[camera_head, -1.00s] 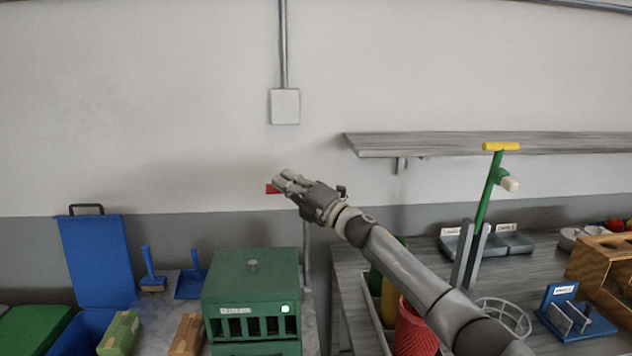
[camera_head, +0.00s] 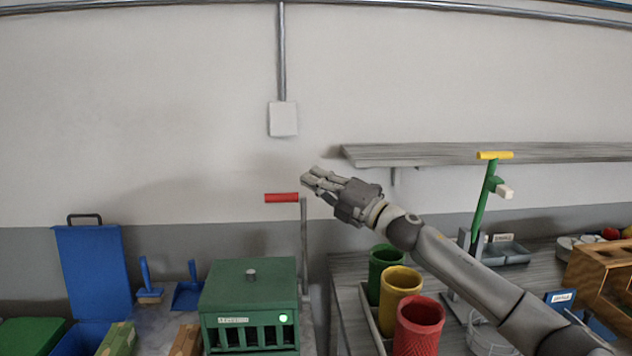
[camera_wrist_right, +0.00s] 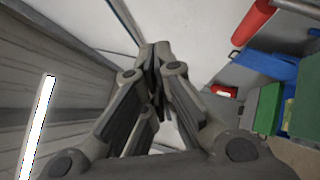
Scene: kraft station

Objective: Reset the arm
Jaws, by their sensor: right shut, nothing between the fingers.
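My right gripper (camera_head: 312,178) is raised in front of the wall in the head view, its arm coming in from the lower right. Its fingers are together and hold nothing. In the right wrist view the closed fingers (camera_wrist_right: 156,55) meet at the tips. A red handle (camera_head: 281,197) on a grey lever stands just left of the gripper, apart from it; the red handle also shows in the right wrist view (camera_wrist_right: 252,22). My left gripper is not in view.
A green machine (camera_head: 250,308) with a lit button stands below left. Green (camera_head: 386,270), yellow (camera_head: 400,296) and red (camera_head: 419,325) cups stand in a tray under my right arm.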

